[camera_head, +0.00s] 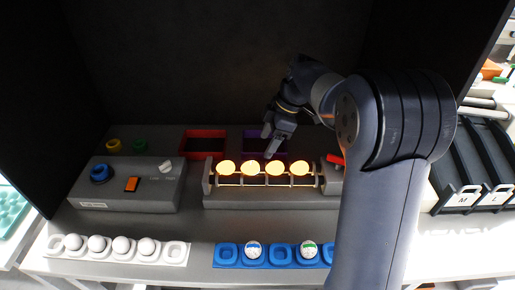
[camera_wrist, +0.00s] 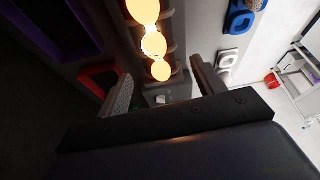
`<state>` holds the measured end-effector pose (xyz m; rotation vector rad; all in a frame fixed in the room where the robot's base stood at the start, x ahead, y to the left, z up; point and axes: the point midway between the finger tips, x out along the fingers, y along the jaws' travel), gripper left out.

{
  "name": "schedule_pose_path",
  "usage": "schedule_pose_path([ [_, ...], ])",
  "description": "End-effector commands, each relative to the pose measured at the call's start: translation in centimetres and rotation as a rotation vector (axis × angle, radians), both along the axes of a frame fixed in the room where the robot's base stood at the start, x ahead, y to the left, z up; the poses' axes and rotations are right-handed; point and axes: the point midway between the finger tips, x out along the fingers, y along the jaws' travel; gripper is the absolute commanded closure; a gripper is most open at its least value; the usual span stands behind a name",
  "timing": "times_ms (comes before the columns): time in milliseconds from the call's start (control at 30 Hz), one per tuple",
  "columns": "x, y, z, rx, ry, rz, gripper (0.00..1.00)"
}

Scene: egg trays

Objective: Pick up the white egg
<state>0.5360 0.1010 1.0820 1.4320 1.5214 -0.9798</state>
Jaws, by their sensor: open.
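Several glowing yellow-white eggs sit in a row on a grey lit rack, the nearest to my gripper being a glowing egg (camera_head: 273,167). My gripper (camera_head: 268,143) is open and empty, just behind and above this row. In the wrist view, my gripper's fingers (camera_wrist: 160,85) stand apart, with a glowing egg (camera_wrist: 161,71) showing between them; I cannot tell the distance. Several plain white eggs (camera_head: 121,245) sit in a white tray (camera_head: 175,252) at the front left. Which egg is the named one is not clear.
A blue tray (camera_head: 283,256) at the front holds marked eggs, partly hidden by my arm. A red bin (camera_head: 204,133) and a purple bin (camera_head: 257,134) stand behind the rack. A grey control box (camera_head: 135,190) stands left. Black lanes (camera_head: 465,165) are at right.

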Motion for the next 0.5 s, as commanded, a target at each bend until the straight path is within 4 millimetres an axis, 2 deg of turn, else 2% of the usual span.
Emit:
schedule_pose_path([
  [167, 0.6, 0.7, -1.0, 0.015, -0.001, 0.054, 0.35],
  [333, 0.4, 1.8, -3.5, 0.014, -0.001, 0.054, 0.35],
  [500, 0.4, 2.5, -5.2, 0.014, -0.004, 0.052, 0.35],
])
